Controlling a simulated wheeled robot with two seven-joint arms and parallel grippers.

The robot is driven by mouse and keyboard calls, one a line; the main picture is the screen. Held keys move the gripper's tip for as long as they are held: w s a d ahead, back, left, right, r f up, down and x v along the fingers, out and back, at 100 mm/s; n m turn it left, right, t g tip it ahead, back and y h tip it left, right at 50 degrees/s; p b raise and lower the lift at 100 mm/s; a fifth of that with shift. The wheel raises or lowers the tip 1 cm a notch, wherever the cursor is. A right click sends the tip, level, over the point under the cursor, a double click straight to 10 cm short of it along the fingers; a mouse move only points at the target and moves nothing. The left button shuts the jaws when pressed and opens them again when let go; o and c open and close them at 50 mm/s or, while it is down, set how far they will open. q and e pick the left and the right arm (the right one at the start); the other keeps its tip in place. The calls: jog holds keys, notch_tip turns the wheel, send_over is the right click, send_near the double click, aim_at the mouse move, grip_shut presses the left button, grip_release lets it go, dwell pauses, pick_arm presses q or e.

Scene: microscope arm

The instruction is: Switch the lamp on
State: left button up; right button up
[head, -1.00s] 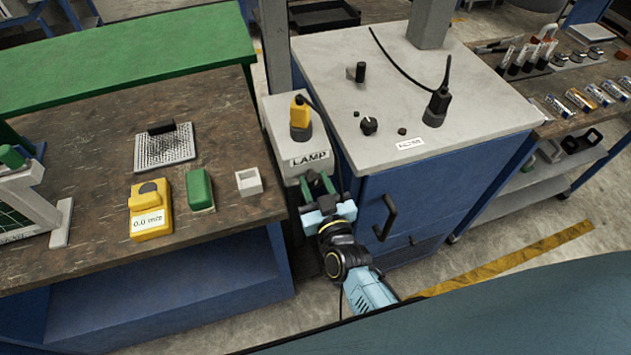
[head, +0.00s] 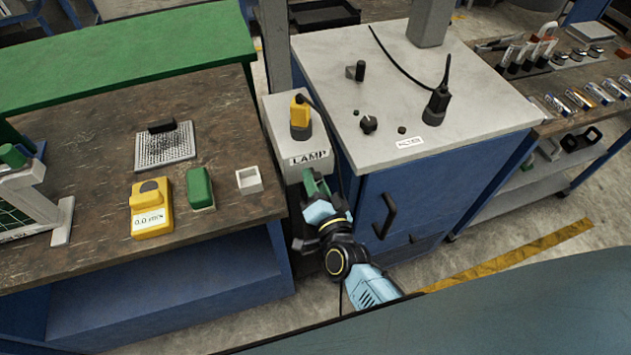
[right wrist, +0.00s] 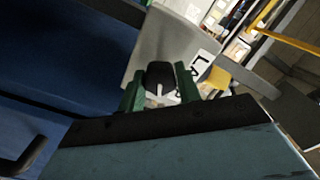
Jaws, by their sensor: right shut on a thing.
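The lamp box (head: 283,128) is a grey box between the wooden bench and the blue cabinet, with a LAMP label (head: 310,158) on its front. A yellow and black plug (head: 300,118) stands on its top. My right gripper (head: 312,182) is at the box's front, below the label, turned nearly edge-on. In the right wrist view, its green fingers (right wrist: 159,85) are on both sides of a black knob (right wrist: 160,73) with a white pointer mark, shut on it. The knob is hidden in the head view. I see no lamp light. My left gripper is not in view.
The blue cabinet (head: 400,205) with a black handle (head: 385,215) stands close to the right of my right gripper. The wooden bench (head: 100,255) is close on the left, with a yellow meter (head: 151,208) and a green block (head: 199,187) on it.

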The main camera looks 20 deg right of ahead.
jog(key=m, duration=0.4)
jog(key=shift+m+b, duration=0.3)
jog(key=shift+b, duration=0.1)
dwell(0.4)
jog(key=o, duration=1)
jog(key=shift+c, duration=0.2)
jog(key=s, duration=1.3)
jog(key=shift+s+d+b, duration=0.2)
jog(key=shift+s+b, duration=0.05)
jog(key=shift+b, duration=0.1)
